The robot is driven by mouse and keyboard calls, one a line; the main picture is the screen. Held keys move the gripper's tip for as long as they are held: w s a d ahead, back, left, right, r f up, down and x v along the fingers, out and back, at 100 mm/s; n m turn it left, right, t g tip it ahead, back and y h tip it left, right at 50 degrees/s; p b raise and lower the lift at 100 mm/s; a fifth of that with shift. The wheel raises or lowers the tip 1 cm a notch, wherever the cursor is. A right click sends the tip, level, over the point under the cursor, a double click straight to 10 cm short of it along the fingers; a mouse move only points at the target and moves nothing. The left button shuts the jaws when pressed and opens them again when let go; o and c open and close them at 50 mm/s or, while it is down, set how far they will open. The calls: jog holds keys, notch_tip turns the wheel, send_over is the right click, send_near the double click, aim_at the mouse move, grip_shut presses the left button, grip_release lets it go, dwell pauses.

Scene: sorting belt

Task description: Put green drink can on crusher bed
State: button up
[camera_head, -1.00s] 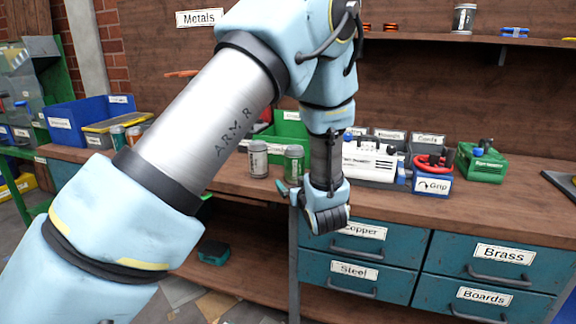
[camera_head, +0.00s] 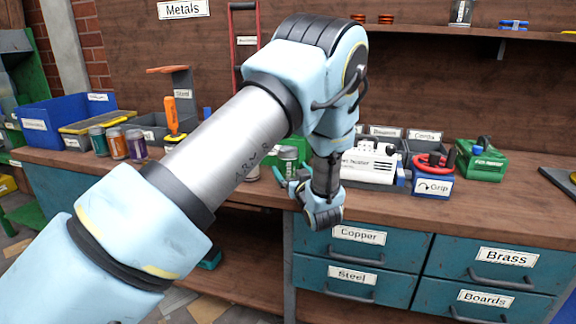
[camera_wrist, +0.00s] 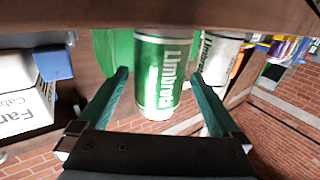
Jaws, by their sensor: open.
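The green drink can (camera_head: 288,154) stands on the wooden bench, partly behind my arm in the head view. In the wrist view the green can (camera_wrist: 163,72), with white lettering, is between and just beyond the tips of my gripper's teal fingers (camera_wrist: 160,78). The fingers are open, with a gap visible on both sides of the can. In the head view my gripper (camera_head: 291,178) is low over the bench's front edge, close to the can. A silver-white can (camera_wrist: 220,55) stands beside the green one. I cannot pick out the crusher bed in these views.
Several cans, including a purple one (camera_head: 136,145), stand at left.

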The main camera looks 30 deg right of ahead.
jog(key=shift+w+d, duration=0.2)
jog(key=shift+w, duration=1)
jog(key=shift+r, duration=0.1)
jog(key=c, duration=1.3)
